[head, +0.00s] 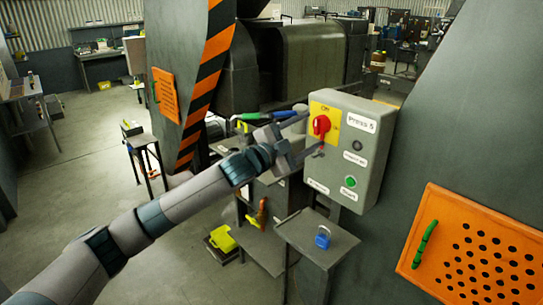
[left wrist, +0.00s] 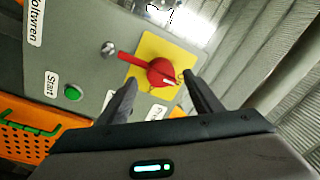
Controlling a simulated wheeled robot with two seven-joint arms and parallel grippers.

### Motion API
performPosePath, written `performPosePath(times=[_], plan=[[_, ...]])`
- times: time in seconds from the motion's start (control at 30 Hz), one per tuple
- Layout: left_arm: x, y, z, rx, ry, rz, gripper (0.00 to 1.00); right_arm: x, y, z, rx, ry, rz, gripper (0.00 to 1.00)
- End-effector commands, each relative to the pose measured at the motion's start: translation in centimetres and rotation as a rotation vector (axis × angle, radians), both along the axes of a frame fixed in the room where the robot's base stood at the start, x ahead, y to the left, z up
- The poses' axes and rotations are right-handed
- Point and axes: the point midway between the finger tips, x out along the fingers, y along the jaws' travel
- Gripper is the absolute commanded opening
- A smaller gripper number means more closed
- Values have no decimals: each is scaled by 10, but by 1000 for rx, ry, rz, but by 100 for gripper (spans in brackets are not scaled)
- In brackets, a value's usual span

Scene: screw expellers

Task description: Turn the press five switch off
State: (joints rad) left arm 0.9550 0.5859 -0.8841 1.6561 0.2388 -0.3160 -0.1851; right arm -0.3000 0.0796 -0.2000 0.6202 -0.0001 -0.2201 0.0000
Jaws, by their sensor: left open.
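The Press 5 control box (head: 374,112) is a grey box with a label reading "Press 5". Its red rotary switch (head: 321,125) sits on a yellow plate (head: 330,108). In the left wrist view the red switch (left wrist: 161,72) lies ahead of the fingers, its handle pointing left in the picture. My left gripper (head: 312,132) is open at the left side of the box, close to the switch. In the left wrist view its two fingers (left wrist: 158,93) are spread on either side of the switch knob. I cannot tell whether they touch it. My right gripper is not in view.
A green start button (head: 350,182) is lower on the box. A small grey stand with a blue padlock (head: 322,237) is below it. An orange perforated panel (head: 475,250) is at right. Open floor (head: 70,190) lies at left.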

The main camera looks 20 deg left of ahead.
Motion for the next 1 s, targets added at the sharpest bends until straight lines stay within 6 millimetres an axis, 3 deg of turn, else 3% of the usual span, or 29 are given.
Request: performPosePath(times=[0.6, 0.8, 1.0], plan=[[-98, 64, -16, 4, 0, 0, 59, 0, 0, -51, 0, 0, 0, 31], [-117, 76, -17, 1, 1, -1, 59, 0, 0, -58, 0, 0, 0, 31], [-122, 79, -16, 1, 1, -1, 59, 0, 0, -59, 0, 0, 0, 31]])
